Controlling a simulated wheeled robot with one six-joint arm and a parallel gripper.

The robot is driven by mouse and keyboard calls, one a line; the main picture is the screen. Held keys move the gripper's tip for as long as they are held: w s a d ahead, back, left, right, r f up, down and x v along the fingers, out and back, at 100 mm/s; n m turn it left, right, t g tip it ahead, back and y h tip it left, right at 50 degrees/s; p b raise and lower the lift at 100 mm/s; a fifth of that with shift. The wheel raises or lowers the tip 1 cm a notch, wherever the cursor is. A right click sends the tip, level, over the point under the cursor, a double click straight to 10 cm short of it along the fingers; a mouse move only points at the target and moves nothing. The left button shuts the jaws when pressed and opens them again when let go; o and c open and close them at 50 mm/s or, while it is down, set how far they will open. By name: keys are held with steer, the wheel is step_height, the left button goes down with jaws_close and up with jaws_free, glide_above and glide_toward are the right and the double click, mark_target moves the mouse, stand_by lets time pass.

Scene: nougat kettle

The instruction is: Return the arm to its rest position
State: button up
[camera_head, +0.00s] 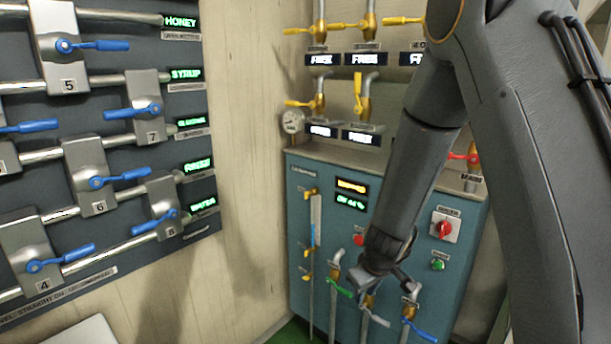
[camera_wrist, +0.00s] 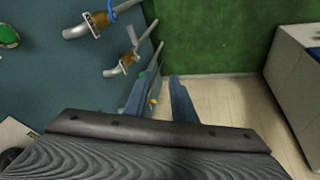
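My grey arm comes down from the upper right in the head view. My gripper (camera_head: 386,284) hangs at its lower end, in front of the lower part of the teal cabinet (camera_head: 385,200). Its fingers point down towards the small pipes and valves there. In the wrist view my gripper (camera_wrist: 160,92) shows two bluish fingers with a gap between them, and I see nothing held. I cannot tell whether a finger touches a valve.
Close to my gripper are valves with green (camera_head: 340,288), white (camera_head: 376,318) and blue (camera_head: 419,331) handles. A red power knob (camera_head: 445,229) is at right. A panel with blue-handled valves (camera_head: 97,45) fills the left. Pale wall (camera_head: 245,130) lies between.

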steer(key=s+d+r+m+g+p, duration=0.1)
steer(key=s+r+m+g, duration=0.1)
steer(key=s+r, duration=0.5)
steer(key=s+d+r+m+g+p, duration=0.2)
steer(key=s+r, duration=0.6)
steer(key=s, duration=1)
steer(key=shift+s+m, duration=0.25)
steer(key=shift+m, duration=0.75)
